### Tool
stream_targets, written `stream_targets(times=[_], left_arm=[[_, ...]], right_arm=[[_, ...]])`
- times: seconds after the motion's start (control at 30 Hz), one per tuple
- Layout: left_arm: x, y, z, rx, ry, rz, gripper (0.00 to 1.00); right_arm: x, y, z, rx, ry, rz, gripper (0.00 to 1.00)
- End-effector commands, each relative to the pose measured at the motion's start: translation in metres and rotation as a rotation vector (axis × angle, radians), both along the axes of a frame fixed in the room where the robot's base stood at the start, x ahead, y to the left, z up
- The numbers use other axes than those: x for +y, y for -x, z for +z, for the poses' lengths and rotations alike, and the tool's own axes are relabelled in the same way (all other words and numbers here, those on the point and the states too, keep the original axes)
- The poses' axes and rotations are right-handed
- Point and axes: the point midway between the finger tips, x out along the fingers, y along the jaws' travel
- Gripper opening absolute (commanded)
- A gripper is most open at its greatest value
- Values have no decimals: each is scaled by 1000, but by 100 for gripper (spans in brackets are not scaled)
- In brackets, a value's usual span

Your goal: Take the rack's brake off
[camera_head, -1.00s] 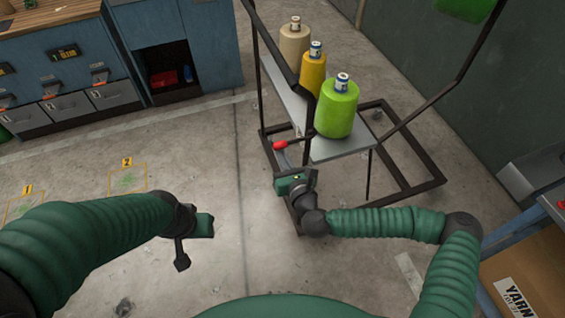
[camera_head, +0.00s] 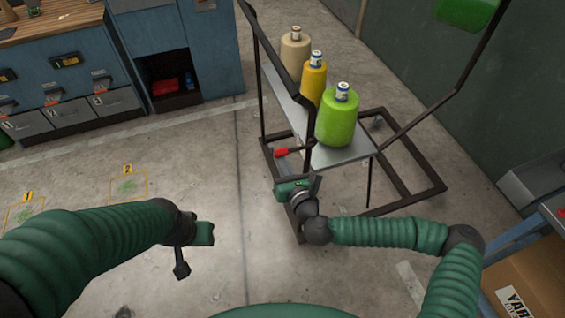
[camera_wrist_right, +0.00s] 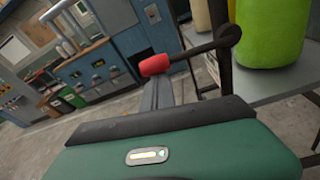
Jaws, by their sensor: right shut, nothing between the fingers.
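The rack (camera_head: 398,172) is a dark metal frame with a grey shelf. Its brake lever has a red grip (camera_head: 281,152) and sticks out to the left at the shelf's near left corner. In the right wrist view the red grip (camera_wrist_right: 155,65) shows just beyond my fingers, its dark arm running right to a post. My right gripper (camera_head: 298,186) is shut and empty just below the lever; whether it touches the grip I cannot tell. My left gripper (camera_head: 190,250) hangs over bare floor at left; its jaw opening is unclear.
Beige (camera_head: 295,50), yellow (camera_head: 313,80) and green (camera_head: 336,118) yarn cones stand on the shelf. Blue cabinets (camera_head: 198,45) stand at the back left. A yarn carton (camera_head: 535,275) is at lower right.

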Motion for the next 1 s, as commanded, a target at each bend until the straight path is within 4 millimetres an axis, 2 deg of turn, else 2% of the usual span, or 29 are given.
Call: stream_targets(times=[0.27, 0.47, 1.0], left_arm=[[0, 0, 10, 0, 0, 0, 36], [0, 0, 20, 0, 0, 0, 36], [0, 0, 46, 0, 0, 0, 36]], right_arm=[[-1, -1, 18, 40, -132, -3, 0], [-3, -2, 39, 96, -307, -5, 0], [-25, -9, 85, 244, -763, -6, 0]])
